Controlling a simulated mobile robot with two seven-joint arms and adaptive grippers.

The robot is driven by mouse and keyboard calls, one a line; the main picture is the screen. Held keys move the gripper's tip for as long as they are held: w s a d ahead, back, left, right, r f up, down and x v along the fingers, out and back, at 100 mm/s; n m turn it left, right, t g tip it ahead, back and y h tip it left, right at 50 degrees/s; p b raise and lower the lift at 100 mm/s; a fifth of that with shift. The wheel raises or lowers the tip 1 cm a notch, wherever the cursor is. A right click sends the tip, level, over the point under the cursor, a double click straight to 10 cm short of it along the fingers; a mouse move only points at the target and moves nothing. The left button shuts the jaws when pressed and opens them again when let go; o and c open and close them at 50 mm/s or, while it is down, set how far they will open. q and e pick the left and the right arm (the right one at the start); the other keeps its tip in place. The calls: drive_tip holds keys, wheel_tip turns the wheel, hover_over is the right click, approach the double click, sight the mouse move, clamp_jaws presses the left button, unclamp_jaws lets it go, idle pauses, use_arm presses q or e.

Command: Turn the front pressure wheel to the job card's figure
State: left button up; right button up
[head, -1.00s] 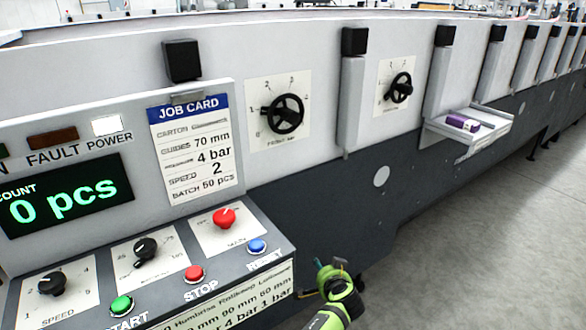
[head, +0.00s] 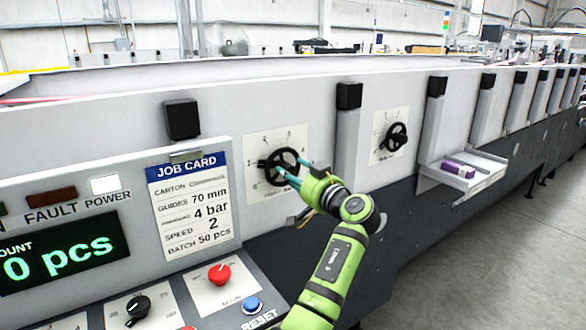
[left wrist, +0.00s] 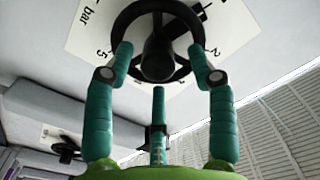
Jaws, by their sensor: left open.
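The front pressure wheel (head: 279,160) is a black handwheel on a white dial plate (head: 257,143) on the grey machine side. My left gripper (head: 296,172) is at it, coming from the right and below. The left wrist view shows the wheel (left wrist: 158,48) close ahead, with two teal fingertips (left wrist: 160,56) apart at either side of its rim and a third finger below. The gripper is open; contact with the rim is uncertain. Dial figures 5 and 2 and "bar" show there; the wheel's setting is unclear. The job card (head: 190,205) reads 4 bar. My right gripper is out of view.
A second black wheel (head: 395,137) on its own dial is farther right. A shelf (head: 483,172) with a purple box (head: 458,168) juts out beyond it. The control panel with red knob (head: 219,274) and blue button (head: 252,305) is at lower left.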

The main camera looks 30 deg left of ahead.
use_arm(q)
drive_tip(key=shift+w+a, duration=0.25)
drive_tip(key=shift+a, duration=0.1)
clamp_jaws()
